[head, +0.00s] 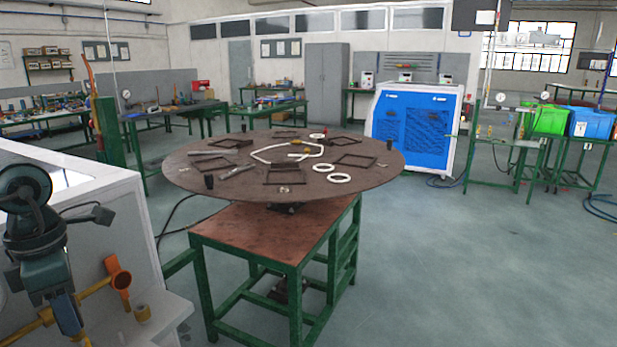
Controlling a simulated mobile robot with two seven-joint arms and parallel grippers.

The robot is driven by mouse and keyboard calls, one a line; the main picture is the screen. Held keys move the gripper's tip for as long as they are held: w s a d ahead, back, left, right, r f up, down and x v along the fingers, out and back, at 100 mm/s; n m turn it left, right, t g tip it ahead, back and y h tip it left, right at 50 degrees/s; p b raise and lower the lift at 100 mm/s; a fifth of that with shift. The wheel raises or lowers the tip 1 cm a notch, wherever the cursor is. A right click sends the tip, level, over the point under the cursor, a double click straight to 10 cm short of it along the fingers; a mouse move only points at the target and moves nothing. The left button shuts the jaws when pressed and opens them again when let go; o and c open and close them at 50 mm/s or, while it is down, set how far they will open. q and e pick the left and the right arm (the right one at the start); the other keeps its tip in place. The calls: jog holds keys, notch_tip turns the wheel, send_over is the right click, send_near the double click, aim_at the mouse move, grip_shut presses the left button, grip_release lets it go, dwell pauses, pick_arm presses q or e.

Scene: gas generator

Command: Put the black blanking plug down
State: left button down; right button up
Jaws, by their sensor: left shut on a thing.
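My left gripper (46,279) is at the lower left, at the end of my dark arm, in front of the white cabinet. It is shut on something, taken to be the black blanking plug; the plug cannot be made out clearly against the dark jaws. It is close to the yellow pipe (96,289) and the orange fitting (118,275) in the picture; whether it touches them I cannot tell. My right gripper is not in view.
A round brown table (300,190) on a green frame stands in the middle, with dark square frames, white rings (339,178) and small black pieces (209,182) on it. A white cabinet (110,200) is at the left.

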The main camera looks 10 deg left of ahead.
pick_arm(q)
jog(key=shift+s+a+m+p, duration=0.25)
jog(key=shift+s+m+p, duration=0.1)
jog(key=shift+m, duration=0.35)
jog(key=shift+s+f+m+p, duration=0.25)
jog(key=shift+f+m+p, duration=0.45)
jog(key=shift+m, duration=0.5)
jog(key=shift+f, duration=0.2)
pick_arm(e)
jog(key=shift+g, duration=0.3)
pick_arm(q)
jog(key=shift+d+m, duration=0.15)
jog(key=shift+m, duration=0.25)
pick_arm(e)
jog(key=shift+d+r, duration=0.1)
